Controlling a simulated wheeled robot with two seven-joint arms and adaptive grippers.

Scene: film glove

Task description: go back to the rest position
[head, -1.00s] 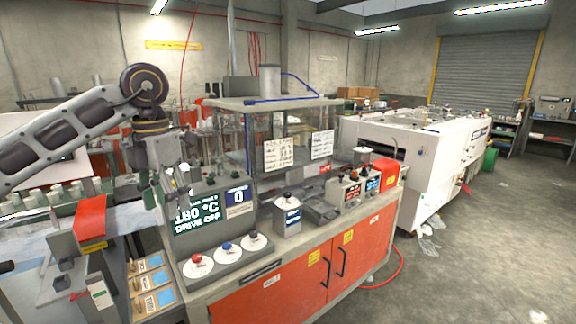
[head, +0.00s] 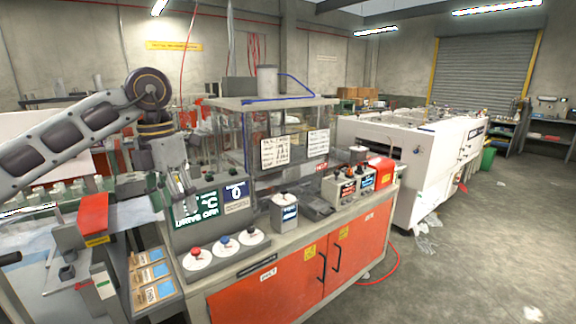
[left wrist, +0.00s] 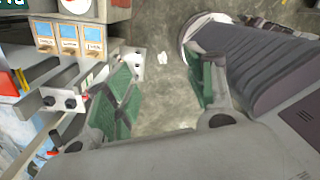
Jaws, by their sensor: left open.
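My right gripper is not in either view.
Below the gripper is the bench with red, blue and black knobs (head: 224,245) and orange doors (head: 270,290). A white machine (head: 440,165) stands behind right. The floor (head: 480,270) at right is mostly clear.

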